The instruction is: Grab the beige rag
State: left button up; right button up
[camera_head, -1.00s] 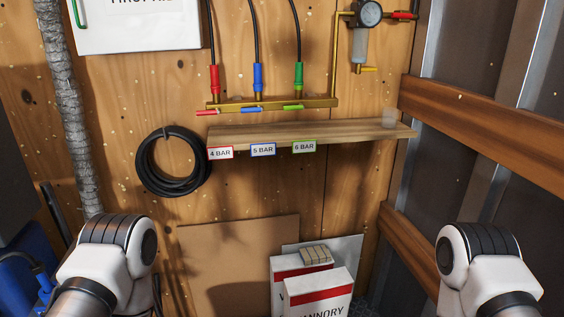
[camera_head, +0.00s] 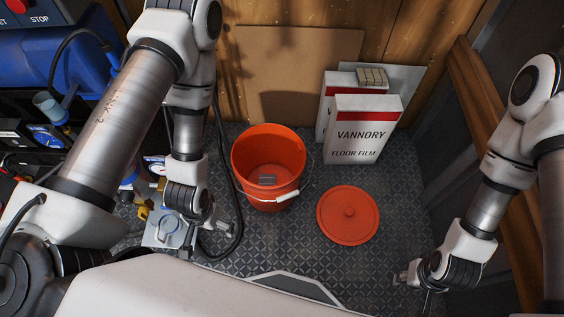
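My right gripper (camera_head: 412,290) hangs low at the right front, well away from the block. Its fingers look spread, with nothing between them. My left gripper (camera_head: 207,240) hangs low left of the bucket, partly against clutter. Its fingers also look apart and empty.
A blue machine (camera_head: 80,65) and black hose (camera_head: 236,215) are left. Floor right of the lid is clear.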

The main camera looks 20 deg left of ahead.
aim_at(365, 76)
jog(key=i+j+z, duration=0.15)
jog(key=i+z, duration=0.25)
jog(key=i+j+z, duration=0.15)
jog(key=z, duration=0.25)
jog(key=i+j+z, duration=0.2)
jog(key=j+z, duration=0.15)
